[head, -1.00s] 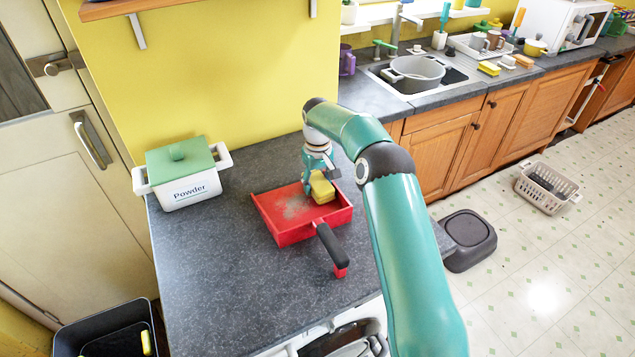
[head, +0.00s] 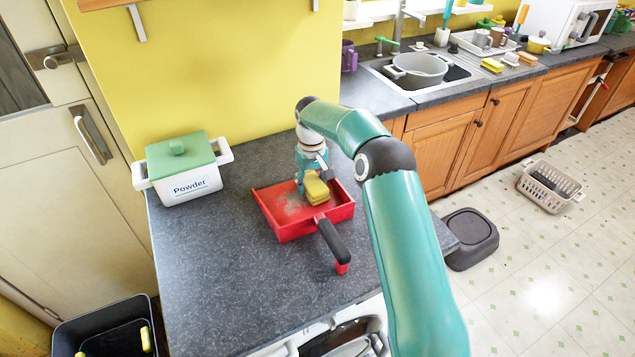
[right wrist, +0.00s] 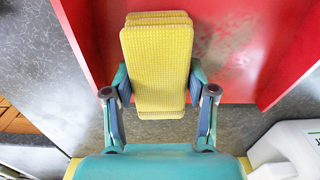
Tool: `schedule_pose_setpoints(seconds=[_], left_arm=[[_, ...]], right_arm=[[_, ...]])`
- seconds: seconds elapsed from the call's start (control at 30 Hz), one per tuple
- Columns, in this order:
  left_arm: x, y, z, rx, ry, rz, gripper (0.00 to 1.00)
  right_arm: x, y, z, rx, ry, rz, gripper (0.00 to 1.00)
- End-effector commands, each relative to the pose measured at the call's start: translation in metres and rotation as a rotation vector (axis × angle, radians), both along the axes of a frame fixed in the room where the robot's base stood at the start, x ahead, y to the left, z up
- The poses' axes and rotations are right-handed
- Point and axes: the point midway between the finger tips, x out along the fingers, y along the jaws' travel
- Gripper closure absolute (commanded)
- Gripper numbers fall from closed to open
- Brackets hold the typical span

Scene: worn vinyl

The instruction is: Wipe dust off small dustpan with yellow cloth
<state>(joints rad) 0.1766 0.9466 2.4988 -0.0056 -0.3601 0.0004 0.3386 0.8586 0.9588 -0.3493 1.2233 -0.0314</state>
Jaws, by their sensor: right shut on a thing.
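The small red dustpan (head: 297,224) lies on the dark worktop with its black handle (head: 333,240) toward the front. Grey dust (head: 290,208) shows on its floor, and a dusty patch (right wrist: 222,40) also shows in the right wrist view. My right gripper (head: 312,178) is shut on the folded yellow cloth (head: 317,192) and holds it at or just over the pan floor. Contact is hard to tell. In the right wrist view the cloth (right wrist: 158,68) sits between both fingers of my right gripper (right wrist: 160,98). My left gripper is not in view.
A white box marked Powder (head: 190,187) with a green lid stands at the worktop's back left. A dark bin (head: 105,335) is at lower left. The sink with a grey pot (head: 418,70) is at the back. The worktop left of the dustpan is clear.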

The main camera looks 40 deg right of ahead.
Motion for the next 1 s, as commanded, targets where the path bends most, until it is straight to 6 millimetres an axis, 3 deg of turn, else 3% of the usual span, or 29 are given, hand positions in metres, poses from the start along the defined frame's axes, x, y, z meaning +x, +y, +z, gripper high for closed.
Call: schedule_pose_setpoints(seconds=[0.3, 1.0], left_arm=[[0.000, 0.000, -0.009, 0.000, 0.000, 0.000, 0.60], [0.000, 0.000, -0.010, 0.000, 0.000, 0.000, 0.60]], right_arm=[[0.001, 0.024, 0.000, 0.000, -0.001, 0.001, 0.72], [0.001, 0.025, -0.002, 0.000, 0.001, 0.000, 0.72]])
